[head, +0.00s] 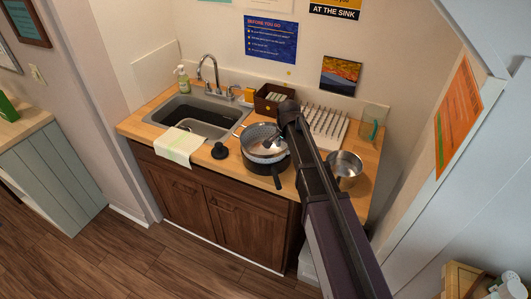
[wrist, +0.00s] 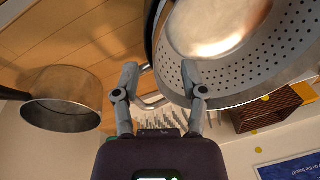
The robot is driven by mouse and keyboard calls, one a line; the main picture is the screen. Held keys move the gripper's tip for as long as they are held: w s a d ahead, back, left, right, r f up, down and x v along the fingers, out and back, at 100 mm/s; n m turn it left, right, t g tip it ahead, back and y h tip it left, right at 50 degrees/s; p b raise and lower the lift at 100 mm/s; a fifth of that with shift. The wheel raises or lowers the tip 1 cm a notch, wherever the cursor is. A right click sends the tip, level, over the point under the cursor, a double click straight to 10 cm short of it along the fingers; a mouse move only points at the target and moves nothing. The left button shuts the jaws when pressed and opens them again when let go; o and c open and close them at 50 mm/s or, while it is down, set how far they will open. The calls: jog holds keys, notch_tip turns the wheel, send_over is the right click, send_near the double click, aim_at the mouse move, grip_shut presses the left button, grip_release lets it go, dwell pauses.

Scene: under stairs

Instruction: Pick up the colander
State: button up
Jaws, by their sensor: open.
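The colander (head: 258,133) is a metal bowl with rows of small holes, sitting in the top of a dark pot (head: 268,169) on the wooden counter. It also shows large at the upper right of the wrist view (wrist: 225,80), which looks upside down. I cannot tell whether a finger touches the colander. My arm hides part of its right side.
A steel saucepan (head: 345,168) stands to the right. Behind are a drying rack (head: 328,125) and a brown box (head: 270,97). To the left are the sink (head: 203,120), a black plunger-like object (head: 220,151) and a cloth (head: 179,146) over the counter edge.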

jog(key=shift+w+f+b, duration=0.2)
jog(key=shift+f+b, duration=0.8)
jog(key=shift+f, duration=0.1)
jog(key=shift+w+f+b, duration=0.15)
jog(key=shift+f+b, duration=0.85)
jog(key=shift+f, duration=0.1)
grip_shut()
